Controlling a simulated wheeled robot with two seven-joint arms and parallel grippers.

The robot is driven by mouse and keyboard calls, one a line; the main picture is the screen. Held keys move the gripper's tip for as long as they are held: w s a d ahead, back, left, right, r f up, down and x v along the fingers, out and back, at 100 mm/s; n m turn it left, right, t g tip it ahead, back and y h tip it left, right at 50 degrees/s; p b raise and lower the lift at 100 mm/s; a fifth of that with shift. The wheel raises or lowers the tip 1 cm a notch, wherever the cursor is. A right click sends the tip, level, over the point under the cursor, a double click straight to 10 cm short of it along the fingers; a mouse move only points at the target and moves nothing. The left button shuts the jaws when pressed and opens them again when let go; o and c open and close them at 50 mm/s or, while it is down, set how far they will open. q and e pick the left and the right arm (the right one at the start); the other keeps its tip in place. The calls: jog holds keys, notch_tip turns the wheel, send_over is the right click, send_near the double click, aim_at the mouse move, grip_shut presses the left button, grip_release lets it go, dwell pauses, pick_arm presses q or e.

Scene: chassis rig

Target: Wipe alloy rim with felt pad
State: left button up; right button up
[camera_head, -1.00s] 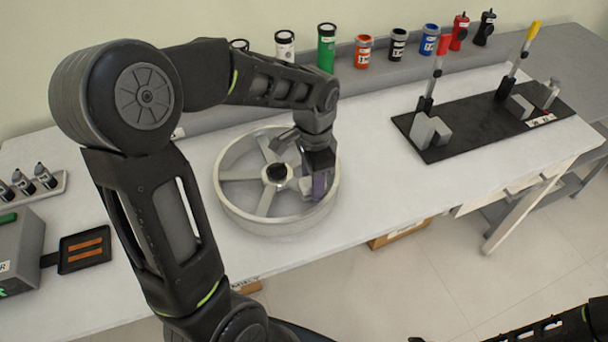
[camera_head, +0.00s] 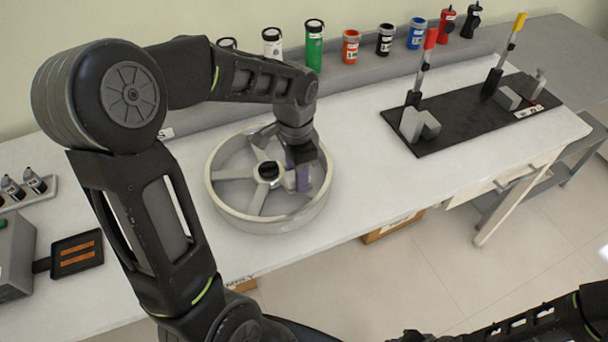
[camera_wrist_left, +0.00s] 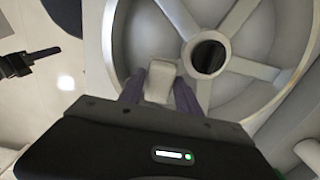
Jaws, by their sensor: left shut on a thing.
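The alloy rim (camera_head: 235,174) lies flat on the white workbench in the head view, its spokes and dark hub facing up. It fills much of the left wrist view (camera_wrist_left: 235,20). My left gripper (camera_head: 302,178) reaches down over the right part of the rim, beside the hub. Its purple fingers are shut on a small whitish block, which looks like the felt pad (camera_wrist_left: 160,82). The pad is over the wheel face near the hub; whether it touches is unclear. In the head view the pad is mostly hidden. My right arm shows at the lower right; its gripper is unclear.
Several coloured canisters (camera_head: 314,46) line the back ledge. A black board (camera_head: 455,130) with toggle clamps and grey blocks is at the right. A dark tray with orange strips (camera_head: 77,254) and a grey box (camera_head: 12,255) are at the left. Bench between rim and board is clear.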

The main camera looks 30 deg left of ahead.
aim_at(290, 171)
pick_arm(q)
jog(key=shift+a, duration=0.85)
jog(key=shift+r+p, duration=2.35)
jog(key=shift+r, duration=0.6)
jog(key=shift+r+p, duration=1.2)
jog(key=shift+r, duration=0.35)
jog(key=shift+f, duration=0.1)
